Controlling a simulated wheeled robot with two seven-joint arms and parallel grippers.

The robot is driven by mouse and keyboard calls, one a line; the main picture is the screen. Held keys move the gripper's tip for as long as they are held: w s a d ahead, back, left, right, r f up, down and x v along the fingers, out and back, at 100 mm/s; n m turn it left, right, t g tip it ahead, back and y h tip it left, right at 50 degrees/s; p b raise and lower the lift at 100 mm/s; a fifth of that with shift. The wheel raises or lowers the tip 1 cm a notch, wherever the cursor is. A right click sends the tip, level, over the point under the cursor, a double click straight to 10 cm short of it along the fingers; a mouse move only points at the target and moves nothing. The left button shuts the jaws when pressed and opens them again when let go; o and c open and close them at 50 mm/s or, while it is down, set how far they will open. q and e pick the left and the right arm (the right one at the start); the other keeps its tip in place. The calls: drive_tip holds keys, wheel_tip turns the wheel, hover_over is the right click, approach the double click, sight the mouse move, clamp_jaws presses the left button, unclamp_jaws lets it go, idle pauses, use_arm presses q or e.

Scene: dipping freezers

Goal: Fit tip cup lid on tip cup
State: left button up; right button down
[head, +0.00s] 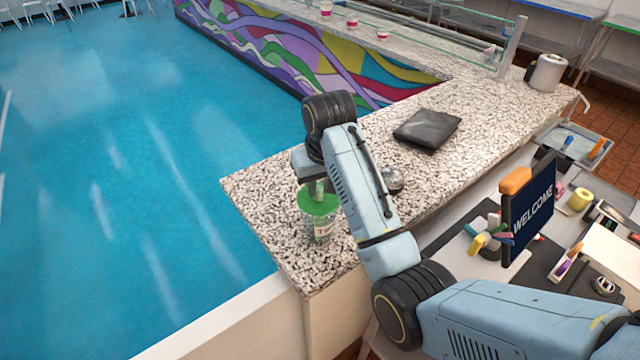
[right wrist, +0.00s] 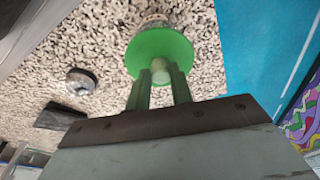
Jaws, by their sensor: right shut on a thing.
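The tip cup lid (head: 318,202) is a green disc with a knob on top. It sits at the rim of the clear tip cup (head: 322,231), which stands upright on the speckled counter near its left corner. My right gripper (head: 318,186) points down from above and is shut on the lid's knob. In the right wrist view the two green fingers (right wrist: 159,88) hold the pale knob, with the green lid (right wrist: 160,48) beyond them. The lid hides most of the cup there. I cannot tell whether the lid is fully seated. My left gripper is not in view.
A silver bell (head: 391,179) stands on the counter right of my right forearm. A black folder (head: 428,130) lies farther back. A welcome sign (head: 533,213) and desk items stand on the lower desk at right. The counter's left edge drops to blue floor.

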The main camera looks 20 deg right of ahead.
drive_tip(key=shift+f, duration=0.4)
drive_tip(key=shift+f, duration=0.35)
drive_tip(key=c, duration=1.2)
unclamp_jaws()
drive_tip(key=shift+o, duration=0.2)
